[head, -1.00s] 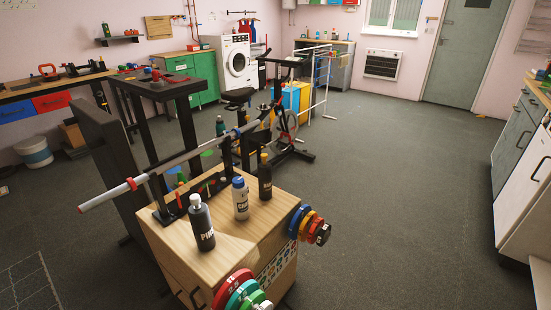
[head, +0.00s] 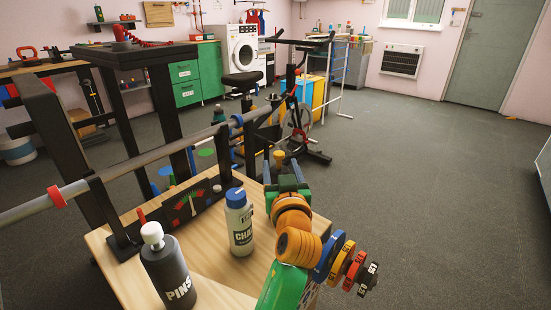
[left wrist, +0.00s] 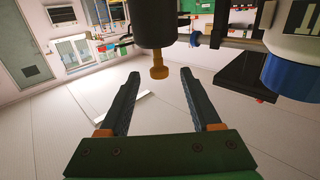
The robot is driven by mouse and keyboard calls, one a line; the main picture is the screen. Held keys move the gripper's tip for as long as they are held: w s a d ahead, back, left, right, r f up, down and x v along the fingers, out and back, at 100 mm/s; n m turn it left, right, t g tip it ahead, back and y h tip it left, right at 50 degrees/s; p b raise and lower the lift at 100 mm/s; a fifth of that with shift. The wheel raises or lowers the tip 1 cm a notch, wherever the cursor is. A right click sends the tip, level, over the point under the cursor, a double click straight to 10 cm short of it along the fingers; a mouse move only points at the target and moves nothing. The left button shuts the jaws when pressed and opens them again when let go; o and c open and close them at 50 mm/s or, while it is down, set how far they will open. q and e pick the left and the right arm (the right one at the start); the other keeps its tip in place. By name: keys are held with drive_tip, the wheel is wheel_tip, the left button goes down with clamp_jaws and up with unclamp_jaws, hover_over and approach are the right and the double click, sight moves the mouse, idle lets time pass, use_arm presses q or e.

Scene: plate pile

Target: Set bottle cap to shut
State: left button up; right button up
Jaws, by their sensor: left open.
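A dark bottle with a yellow-orange cap (head: 279,158) stands on the wooden box top, mostly hidden behind my left gripper (head: 286,181). In the left wrist view the dark bottle (left wrist: 154,25) appears inverted, with its narrow cap (left wrist: 159,72) between the two fingertips. My left gripper is open, and its fingers lie apart on either side of the cap. A white bottle with a blue cap (head: 239,225) stands to the left; it also shows in the left wrist view (left wrist: 290,73). A dark "PINS" bottle with a white cap (head: 170,272) stands nearer. My right gripper is not in view.
The wooden box top (head: 215,280) carries the bottles. A barbell (head: 125,168) crosses behind them on a black rack. Coloured weight plates (head: 340,262) stick out at the box's right side. An exercise bike (head: 295,115) stands beyond. The floor at right is clear.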

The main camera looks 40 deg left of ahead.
sight(279, 157)
use_arm(q)
drive_tip(key=x, duration=0.2)
drive_tip(key=r+x, duration=0.1)
drive_tip(key=x, duration=0.1)
drive_tip(key=shift+w+a, duration=0.15)
drive_tip(key=shift+w, duration=0.1)
drive_tip(key=shift+w+a+f, duration=0.1)
drive_tip(key=shift+w, duration=0.05)
clamp_jaws()
idle(1.0)
